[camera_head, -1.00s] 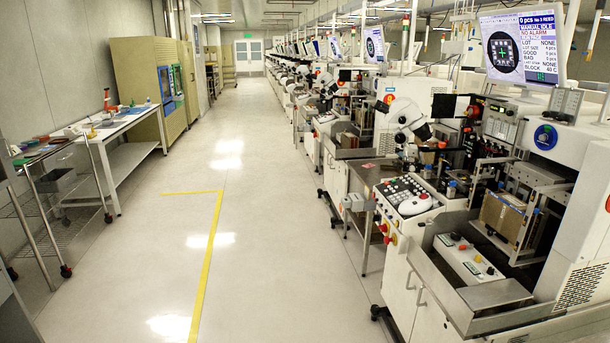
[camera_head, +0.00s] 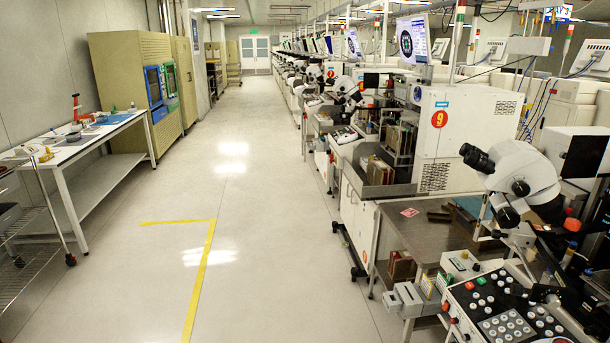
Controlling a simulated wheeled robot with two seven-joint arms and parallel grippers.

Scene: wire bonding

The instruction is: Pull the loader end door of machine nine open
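Machine nine (camera_head: 465,135) stands in the row on the right, a white machine with a round red-orange "9" sign (camera_head: 439,118) on its side facing me. Its monitor (camera_head: 412,42) is on top. An open metal-walled bay (camera_head: 384,187) with brown magazines is at its near front, above a white cabinet (camera_head: 357,215). I cannot tell which panel is the loader end door, or whether it is open. Neither of my grippers is in view.
A steel side table (camera_head: 420,233) stands before machine nine. A microscope (camera_head: 520,180) and button panel (camera_head: 505,315) are close at right. The aisle floor (camera_head: 285,220) with a yellow line (camera_head: 203,270) is clear. A white workbench (camera_head: 95,140) and wire cart (camera_head: 30,235) stand left.

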